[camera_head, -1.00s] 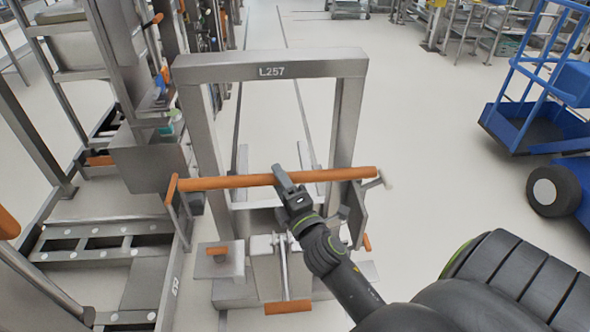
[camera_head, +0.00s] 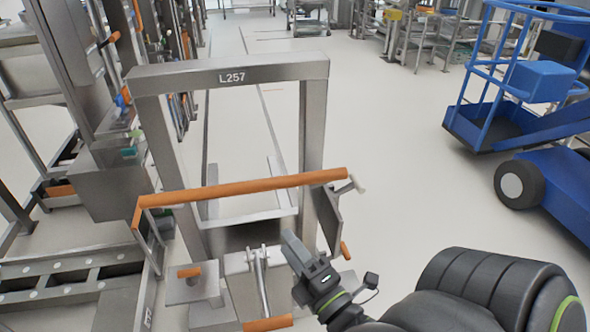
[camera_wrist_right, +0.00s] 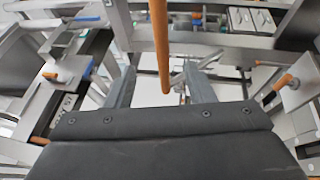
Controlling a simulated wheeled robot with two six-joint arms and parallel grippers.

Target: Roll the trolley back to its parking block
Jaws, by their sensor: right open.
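The trolley (camera_head: 228,75) is a grey metal frame with the label L257 on its top beam. An orange handle bar (camera_head: 245,187) runs across it at mid height. My right gripper (camera_head: 290,243) is open and empty, below and apart from the bar, near the trolley's lower front. In the right wrist view the orange bar (camera_wrist_right: 159,45) lies ahead of the open fingers (camera_wrist_right: 160,90), between them in the picture. My left gripper is not in view. I cannot make out the parking block for sure.
A grey rack (camera_head: 75,70) stands close on the left, with a low rail frame (camera_head: 75,275) at its foot. A blue lift platform (camera_head: 545,80) stands on the right. The floor (camera_head: 400,150) between trolley and lift is clear.

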